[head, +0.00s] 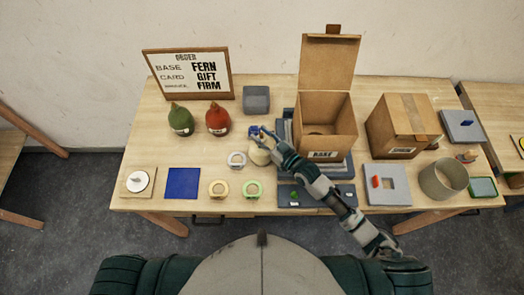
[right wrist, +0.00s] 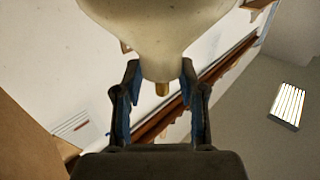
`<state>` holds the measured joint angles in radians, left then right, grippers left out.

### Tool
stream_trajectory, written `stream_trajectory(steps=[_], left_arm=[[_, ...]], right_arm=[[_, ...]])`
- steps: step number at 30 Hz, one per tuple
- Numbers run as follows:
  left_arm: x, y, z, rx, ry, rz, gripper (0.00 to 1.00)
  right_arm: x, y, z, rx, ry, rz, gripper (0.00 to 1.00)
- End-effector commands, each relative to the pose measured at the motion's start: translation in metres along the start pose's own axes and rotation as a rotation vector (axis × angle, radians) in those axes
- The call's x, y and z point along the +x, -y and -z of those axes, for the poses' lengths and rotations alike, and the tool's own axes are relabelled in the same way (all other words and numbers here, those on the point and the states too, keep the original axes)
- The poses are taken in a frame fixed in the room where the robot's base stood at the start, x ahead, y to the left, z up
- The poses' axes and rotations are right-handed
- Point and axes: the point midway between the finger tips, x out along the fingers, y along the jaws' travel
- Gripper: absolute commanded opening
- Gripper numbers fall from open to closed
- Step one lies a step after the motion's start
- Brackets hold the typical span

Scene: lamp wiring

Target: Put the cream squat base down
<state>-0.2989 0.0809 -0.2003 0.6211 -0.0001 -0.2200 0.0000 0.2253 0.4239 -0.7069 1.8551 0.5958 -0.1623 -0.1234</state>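The cream squat base (head: 258,156) is just below my right gripper (head: 262,135) in the head view, near the middle of the table. In the right wrist view the cream base (right wrist: 158,25) fills the top middle. Its narrow end, with a short brass tip, sits between the two fingers of my right gripper (right wrist: 160,82). The fingers appear closed on the sides of its narrow end. I cannot tell whether its bottom touches the table. My left gripper is out of view.
A white ring (head: 237,160) lies close left of the base. A blue square (head: 183,183), a yellow ring (head: 218,189) and a green ring (head: 253,188) lie in front. An open carton (head: 326,120) stands right. Green (head: 179,119) and red (head: 217,118) bases stand behind left.

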Motion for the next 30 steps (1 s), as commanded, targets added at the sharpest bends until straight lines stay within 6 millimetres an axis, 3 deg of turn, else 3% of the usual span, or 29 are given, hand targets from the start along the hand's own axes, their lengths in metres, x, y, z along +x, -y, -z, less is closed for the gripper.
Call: stream_trajectory(steps=[1, 4, 20, 26, 30], left_arm=[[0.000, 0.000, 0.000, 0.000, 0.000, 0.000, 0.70], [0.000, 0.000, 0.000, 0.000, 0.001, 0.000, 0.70], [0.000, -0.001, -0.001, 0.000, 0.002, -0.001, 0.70], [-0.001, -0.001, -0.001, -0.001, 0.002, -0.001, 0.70], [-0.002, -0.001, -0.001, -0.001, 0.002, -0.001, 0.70]], right_arm=[[0.000, 0.000, 0.000, 0.000, 0.000, 0.000, 0.23], [0.000, 0.000, 0.000, 0.000, 0.000, 0.000, 0.00], [0.000, 0.000, 0.005, -0.001, -0.007, 0.000, 0.00], [0.000, 0.000, 0.023, -0.001, -0.011, 0.000, 0.00], [0.000, 0.000, 0.047, -0.002, -0.012, 0.001, 0.00]])
